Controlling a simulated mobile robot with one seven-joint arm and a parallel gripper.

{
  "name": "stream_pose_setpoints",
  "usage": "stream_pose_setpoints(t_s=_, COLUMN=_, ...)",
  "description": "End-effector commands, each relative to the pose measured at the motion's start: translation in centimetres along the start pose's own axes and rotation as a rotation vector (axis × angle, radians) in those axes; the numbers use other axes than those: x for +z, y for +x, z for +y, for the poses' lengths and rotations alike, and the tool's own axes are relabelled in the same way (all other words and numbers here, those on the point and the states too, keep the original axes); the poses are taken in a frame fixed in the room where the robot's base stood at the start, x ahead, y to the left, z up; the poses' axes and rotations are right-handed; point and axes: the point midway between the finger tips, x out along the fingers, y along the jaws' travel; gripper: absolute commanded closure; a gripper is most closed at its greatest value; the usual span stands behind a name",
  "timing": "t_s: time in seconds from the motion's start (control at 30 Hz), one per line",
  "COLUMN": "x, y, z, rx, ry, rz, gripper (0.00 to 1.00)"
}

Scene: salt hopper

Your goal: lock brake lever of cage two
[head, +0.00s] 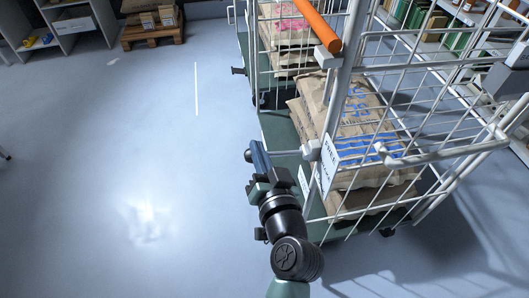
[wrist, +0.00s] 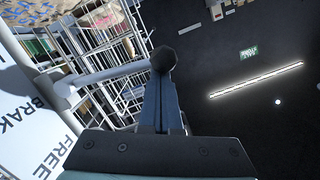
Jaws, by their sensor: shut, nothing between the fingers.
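The brake lever (head: 290,153) is a thin pale rod sticking out left from a pivot on the near roll cage's post (head: 323,130). In the wrist view the lever (wrist: 110,73) ends in a dark round knob (wrist: 163,58). My gripper (head: 258,155) is shut and empty, its fingers close by the knob. In the wrist view the closed fingertips (wrist: 162,80) lie just below the knob and overlap it in line of sight; I cannot tell if they touch. A white label (wrist: 25,125) beside the lever reads "FREE" and partly "BRAK". No cage number is readable.
The near cage holds stacked brown sacks (head: 360,120) behind wire mesh. An orange bar (head: 308,25) crosses its upper part. Another cage stands behind it with more sacks (head: 285,35). A pallet (head: 152,32) and shelves (head: 75,25) stand at the back left.

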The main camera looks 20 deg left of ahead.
Motion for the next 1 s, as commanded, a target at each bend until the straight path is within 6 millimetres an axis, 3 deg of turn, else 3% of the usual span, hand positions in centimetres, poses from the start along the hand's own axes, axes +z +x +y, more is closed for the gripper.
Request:
stream_pose_setpoints(t_s=0.03, x=1.4, y=0.2, z=0.4, rx=0.004, ry=-0.047, rz=-0.001, gripper=1.0)
stream_pose_setpoints(t_s=0.2, x=3.1, y=0.5, z=0.9, rx=0.028, ry=-0.207, rz=0.0, gripper=1.0)
stream_pose_setpoints(t_s=0.6, x=5.8, y=0.9, z=2.4, rx=0.075, ry=-0.518, rz=0.0, gripper=1.0)
stream_pose_setpoints(t_s=1.0, x=6.5, y=1.0, z=3.3, rx=0.079, ry=-0.531, rz=0.001, gripper=1.0)
